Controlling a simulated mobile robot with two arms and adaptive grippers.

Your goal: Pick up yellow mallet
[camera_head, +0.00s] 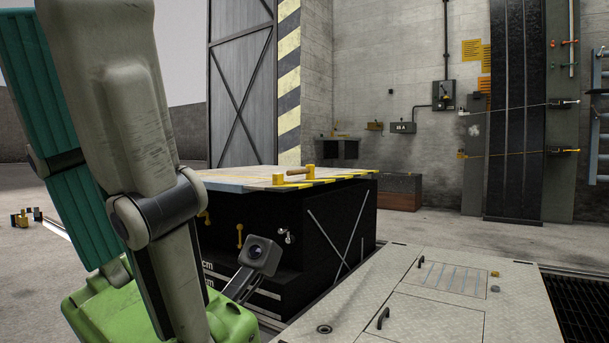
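A yellow piece with two upright ends and a paler bar between them (293,175) lies on top of the dark platform (330,225), near its right end. I cannot tell whether it is the yellow mallet; no other clear mallet shows. My pale grey-green arm fills the left of the view and hides part of the platform. No fingers of my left gripper show. My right gripper is not in view either.
A metal deck with hatches (430,300) lies in front right, beside a dark grating (585,305). A striped post (289,80) stands behind the platform. Concrete floor is clear at the right rear.

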